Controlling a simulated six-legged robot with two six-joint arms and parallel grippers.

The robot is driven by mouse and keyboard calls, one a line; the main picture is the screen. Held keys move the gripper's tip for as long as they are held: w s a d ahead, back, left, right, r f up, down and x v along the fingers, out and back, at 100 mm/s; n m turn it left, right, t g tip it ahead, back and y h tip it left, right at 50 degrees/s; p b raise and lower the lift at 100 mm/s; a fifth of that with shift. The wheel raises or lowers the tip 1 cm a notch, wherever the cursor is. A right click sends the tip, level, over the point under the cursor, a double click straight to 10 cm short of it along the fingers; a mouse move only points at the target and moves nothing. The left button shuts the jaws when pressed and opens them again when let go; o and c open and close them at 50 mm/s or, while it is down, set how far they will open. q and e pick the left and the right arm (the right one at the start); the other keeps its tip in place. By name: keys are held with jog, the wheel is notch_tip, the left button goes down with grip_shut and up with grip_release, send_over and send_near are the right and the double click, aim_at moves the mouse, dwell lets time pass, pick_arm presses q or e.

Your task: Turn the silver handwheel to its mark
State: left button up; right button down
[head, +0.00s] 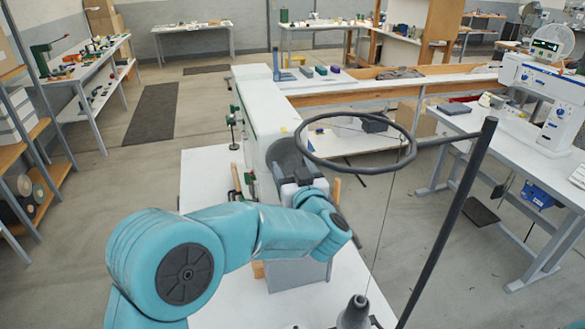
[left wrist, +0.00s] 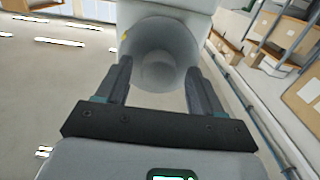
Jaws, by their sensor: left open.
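In the left wrist view the handwheel (left wrist: 160,55) appears end-on as a round grey drum. My left gripper (head: 298,178) is open, and its two dark fingers (left wrist: 156,78) reach to either side of the wheel's lower part. I cannot tell whether they touch it. A small yellow spot (left wrist: 125,37) shows at the wheel's upper left edge. My right gripper is not in view.
A dark ring (head: 414,150) on a slanted pole (head: 450,220) stands close to the right of my left gripper. A grey cone (head: 354,313) stands on the white table (head: 215,180) below. A sewing machine (head: 545,90) is on a separate bench at right.

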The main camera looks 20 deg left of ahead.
pick_arm(q)
jog(key=shift+w+f, duration=0.1)
jog(key=shift+c, duration=1.2)
jog(key=c, duration=0.8)
jog(key=shift+f+n+b, duration=0.15)
jog(key=shift+n+b, duration=0.35)
jog(key=shift+b, duration=0.25)
jog(key=n+b, duration=0.7)
jog(key=b, duration=0.1)
jog(key=shift+w+d+f+n, duration=0.1)
jog(key=shift+n, duration=0.2)
jog(key=n+b, duration=0.3)
jog(key=shift+n, duration=0.4)
jog(key=n+b, duration=0.3)
jog(key=n, duration=0.1)
jog(key=shift+b, duration=0.35)
jog(key=n+b, duration=0.2)
jog(key=n, duration=0.2)
jog(key=shift+r+n+b, duration=0.2)
jog(key=shift+n+b, duration=1)
jog(key=shift+n, duration=0.5)
